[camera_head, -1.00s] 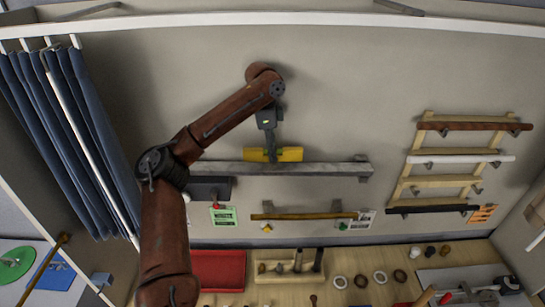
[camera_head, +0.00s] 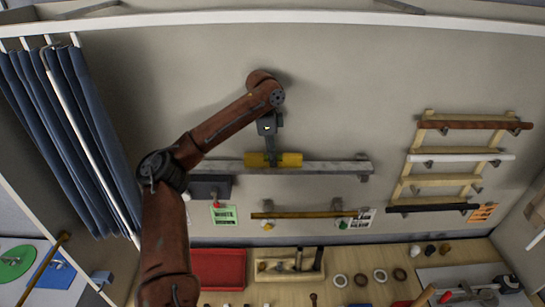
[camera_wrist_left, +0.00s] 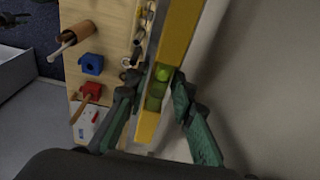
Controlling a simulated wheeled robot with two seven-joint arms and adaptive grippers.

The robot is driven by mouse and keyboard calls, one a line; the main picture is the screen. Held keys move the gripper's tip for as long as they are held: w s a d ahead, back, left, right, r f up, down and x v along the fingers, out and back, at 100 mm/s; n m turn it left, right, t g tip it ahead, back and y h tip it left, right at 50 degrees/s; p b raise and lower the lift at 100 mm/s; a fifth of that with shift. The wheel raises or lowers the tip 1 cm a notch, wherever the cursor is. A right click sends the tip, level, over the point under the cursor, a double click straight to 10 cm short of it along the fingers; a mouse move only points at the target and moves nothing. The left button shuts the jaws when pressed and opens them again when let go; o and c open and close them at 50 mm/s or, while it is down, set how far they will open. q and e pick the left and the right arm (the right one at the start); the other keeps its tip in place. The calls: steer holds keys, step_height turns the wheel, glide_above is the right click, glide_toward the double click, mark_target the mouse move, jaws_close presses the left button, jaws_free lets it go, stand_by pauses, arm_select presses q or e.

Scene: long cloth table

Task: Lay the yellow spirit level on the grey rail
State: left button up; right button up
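The yellow spirit level (camera_head: 291,160) is at the wall in the head view, against the upper edge of the long grey rail (camera_head: 325,168). From this view I cannot tell whether it rests on the rail or is just above it. My left gripper (camera_head: 271,158) reaches down from above and is shut on the middle of the level. In the left wrist view the level (camera_wrist_left: 176,35) runs between the two fingers (camera_wrist_left: 157,92), with green vials showing. My right gripper is not in view.
A brown bar (camera_head: 300,215) on brackets is below the rail. A wooden rack (camera_head: 440,180) with bars hangs at the right, and a blue curtain (camera_head: 75,140) at the left. A red tray (camera_head: 218,268) and a wooden block holder (camera_head: 285,278) stand on the table below.

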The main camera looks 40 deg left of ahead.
arm_select(q)
steer(key=o, duration=0.3)
step_height(320, 180, up, 12)
steer(key=a, duration=0.1)
steer(key=shift+s, duration=0.45)
steer(key=shift+a, duration=0.1)
stand_by(0.4)
steer(key=shift+f, duration=0.1)
